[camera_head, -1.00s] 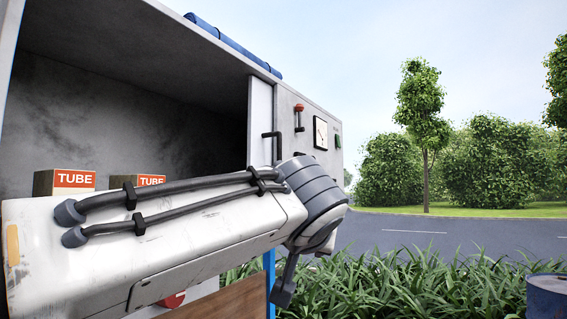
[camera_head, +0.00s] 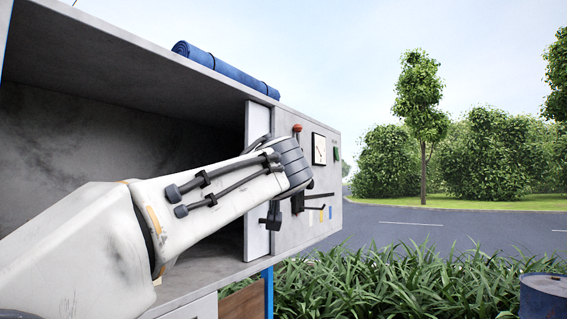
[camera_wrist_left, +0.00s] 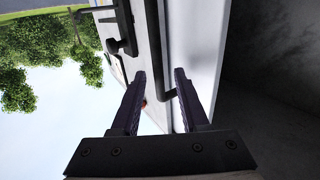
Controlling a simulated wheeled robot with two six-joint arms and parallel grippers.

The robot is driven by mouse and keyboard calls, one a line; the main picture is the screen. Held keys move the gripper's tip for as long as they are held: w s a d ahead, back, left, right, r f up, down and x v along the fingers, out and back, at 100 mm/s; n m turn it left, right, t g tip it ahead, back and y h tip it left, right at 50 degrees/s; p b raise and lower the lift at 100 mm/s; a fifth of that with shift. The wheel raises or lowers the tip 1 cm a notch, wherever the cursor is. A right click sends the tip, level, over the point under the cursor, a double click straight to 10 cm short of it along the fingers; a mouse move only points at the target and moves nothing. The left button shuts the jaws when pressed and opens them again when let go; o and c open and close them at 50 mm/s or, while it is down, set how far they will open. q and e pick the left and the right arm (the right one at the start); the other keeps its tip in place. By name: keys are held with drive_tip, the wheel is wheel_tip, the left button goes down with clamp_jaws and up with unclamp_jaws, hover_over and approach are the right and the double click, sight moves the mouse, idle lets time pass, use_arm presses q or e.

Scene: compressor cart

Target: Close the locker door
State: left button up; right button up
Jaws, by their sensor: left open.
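The locker door (camera_head: 257,120) is a pale panel showing as a narrow strip at the right side of the locker opening, which stands wide open. In the left wrist view the door (camera_wrist_left: 205,45) carries a black bar handle (camera_wrist_left: 156,45). My left gripper (camera_wrist_left: 160,74) is open. Its two fingers point at the door, with the lower bend of the handle seen between them; I cannot tell whether they touch it. In the head view my left arm crosses the opening and hides most of the handle and the gripper. My right gripper is not in view.
A control panel (camera_head: 322,220) with a red knob (camera_head: 297,128), a dial (camera_head: 319,149) and levers stands right of the door. A blue roll (camera_head: 222,66) lies on top of the locker. A blue drum (camera_head: 545,297) stands at the lower right, beyond grass.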

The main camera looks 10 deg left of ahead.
use_arm(q)
drive_tip(key=shift+w+a, duration=0.1)
drive_tip(key=shift+w, duration=0.4)
drive_tip(key=shift+c, duration=0.3)
clamp_jaws()
idle(0.9)
